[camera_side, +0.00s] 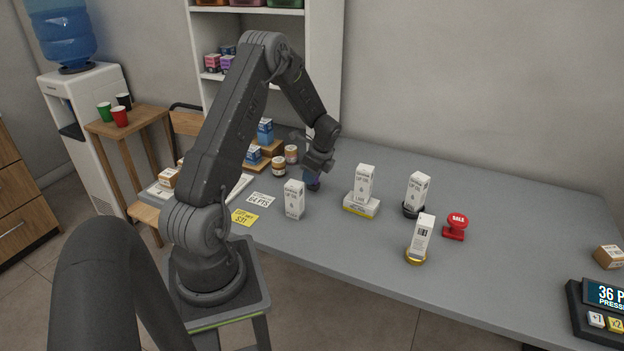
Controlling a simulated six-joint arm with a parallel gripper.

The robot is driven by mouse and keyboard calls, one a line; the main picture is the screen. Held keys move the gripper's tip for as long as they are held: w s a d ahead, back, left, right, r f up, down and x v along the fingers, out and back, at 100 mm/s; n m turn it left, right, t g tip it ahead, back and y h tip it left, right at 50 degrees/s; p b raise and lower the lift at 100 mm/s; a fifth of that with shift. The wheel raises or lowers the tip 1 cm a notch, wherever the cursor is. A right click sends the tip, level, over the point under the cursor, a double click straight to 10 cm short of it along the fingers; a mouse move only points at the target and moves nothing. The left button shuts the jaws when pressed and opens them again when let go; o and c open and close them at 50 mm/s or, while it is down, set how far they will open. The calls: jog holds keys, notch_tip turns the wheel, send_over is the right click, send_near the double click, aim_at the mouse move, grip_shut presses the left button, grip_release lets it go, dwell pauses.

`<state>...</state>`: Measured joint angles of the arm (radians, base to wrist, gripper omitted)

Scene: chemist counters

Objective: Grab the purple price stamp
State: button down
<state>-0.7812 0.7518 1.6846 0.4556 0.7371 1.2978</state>
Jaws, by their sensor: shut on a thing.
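A purple-blue thing (312,179), which looks like the purple price stamp, is at the tips of my gripper (314,171), low over the grey counter (480,275). My gripper points down and is shut on it. The fingers and arm hide most of the stamp, and I cannot tell whether it touches the counter. A red stamp (456,226) marked SALE stands at the right of the counter, well apart from my gripper.
White cartons stand near the gripper: one on the counter (294,200), others on a box (362,205), a black base (411,211) and a gold base (416,256). Jars (278,166) stand behind. A register (597,310) is at the right.

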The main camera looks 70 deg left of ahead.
notch_tip(320, 180, up, 3)
jog(key=shift+r, duration=0.1)
jog(key=s+a+r, duration=0.2)
jog(key=s+r, duration=0.4)
jog(key=s, duration=0.5)
jog(key=shift+s+a+r, duration=0.15)
jog(key=shift+a+r, duration=0.2)
jog(key=shift+r, duration=0.05)
